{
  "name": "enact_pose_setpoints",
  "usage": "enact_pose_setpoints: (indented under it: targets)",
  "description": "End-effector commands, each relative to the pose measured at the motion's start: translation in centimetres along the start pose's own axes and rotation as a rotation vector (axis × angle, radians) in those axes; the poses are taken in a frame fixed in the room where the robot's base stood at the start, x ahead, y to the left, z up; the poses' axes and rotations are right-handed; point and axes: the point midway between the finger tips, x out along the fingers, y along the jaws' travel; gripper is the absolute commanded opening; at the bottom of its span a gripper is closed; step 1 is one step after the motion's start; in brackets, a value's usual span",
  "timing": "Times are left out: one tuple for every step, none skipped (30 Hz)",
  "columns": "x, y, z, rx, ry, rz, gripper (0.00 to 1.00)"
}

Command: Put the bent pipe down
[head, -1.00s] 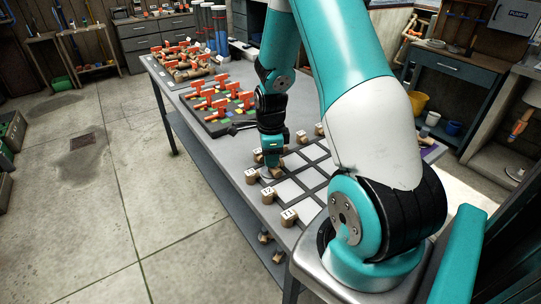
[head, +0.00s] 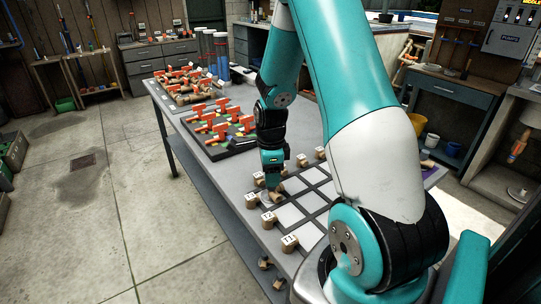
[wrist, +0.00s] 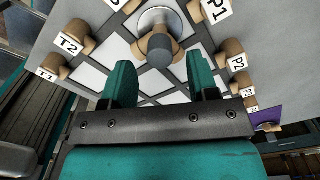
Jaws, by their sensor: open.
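In the head view the bent pipe (head: 273,197) shows on the near left edge of the grid, right below my gripper (head: 272,182). My gripper (wrist: 160,70) is open and empty. The grid board (head: 287,215) has white squares with dark lines. Part of the pipe is hidden by my gripper in the head view.
Labelled brown pegs, such as T2 (wrist: 78,38) and P2 (wrist: 232,52), line the grid. A dark tray (head: 240,144) of orange-handled valves stands behind it on the table, with another tray of fittings (head: 178,92) farther back. The bare tabletop (head: 222,172) lies to the left.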

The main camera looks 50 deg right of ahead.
Motion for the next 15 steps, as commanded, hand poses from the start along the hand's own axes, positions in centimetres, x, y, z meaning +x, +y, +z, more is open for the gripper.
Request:
enact_pose_setpoints:
  targets:
    - [-1.2, -0.1, 0.0, 0.000, -0.002, -0.007, 0.54]
    - [-1.9, -0.1, 0.0, 0.000, -0.002, -0.008, 0.54]
    - [-2.9, -0.1, 0.0, 0.000, -0.002, -0.008, 0.54]
    - [-3.5, -0.2, 0.0, 0.000, -0.002, -0.008, 0.54]
    - [-4.2, -0.1, 0.0, 0.000, -0.002, -0.008, 0.54]
    - [-5.1, -0.1, 0.0, 0.000, -0.002, -0.007, 0.54]
    - [-5.7, -0.1, 0.0, 0.000, -0.002, -0.007, 0.54]
    - [-6.2, -0.1, 0.0, 0.000, -0.002, -0.006, 0.54]
    - [-6.9, -0.1, 0.0, 0.000, -0.001, -0.005, 0.54]
    - [-7.4, -0.1, 0.0, 0.000, -0.001, -0.005, 0.54]
    - [-7.8, -0.1, 0.0, 0.000, -0.001, -0.004, 0.54]
    - [-8.2, -0.1, 0.0, 0.000, -0.001, -0.004, 0.54]
    - [-8.5, -0.1, 0.0, 0.000, -0.001, -0.003, 0.54]
    - [-8.8, -0.1, 0.0, 0.000, -0.001, -0.003, 0.54]
    - [-9.0, -0.1, 0.0, 0.000, -0.001, -0.002, 0.54]
